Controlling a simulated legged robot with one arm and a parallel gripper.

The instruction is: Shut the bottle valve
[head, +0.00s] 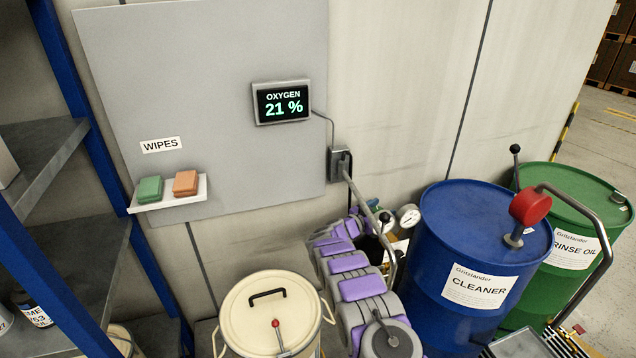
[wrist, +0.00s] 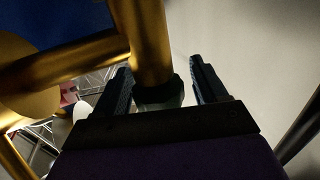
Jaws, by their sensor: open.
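A thick brass fitting (wrist: 149,45) with a dark grey-green end (wrist: 160,97) stands between the fingers, closer to the left one. I cannot tell whether either finger touches it, or which part is the valve handle.
A blue cleaner drum (head: 440,235) with a red-ended pump stands close right of the bottle; a green drum (head: 560,185) is behind it. A cream lidded bin (head: 250,305) stands left of my arm. A grey rail (head: 368,205) crosses near the bottle. An oxygen display (head: 283,103) reads 21 %.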

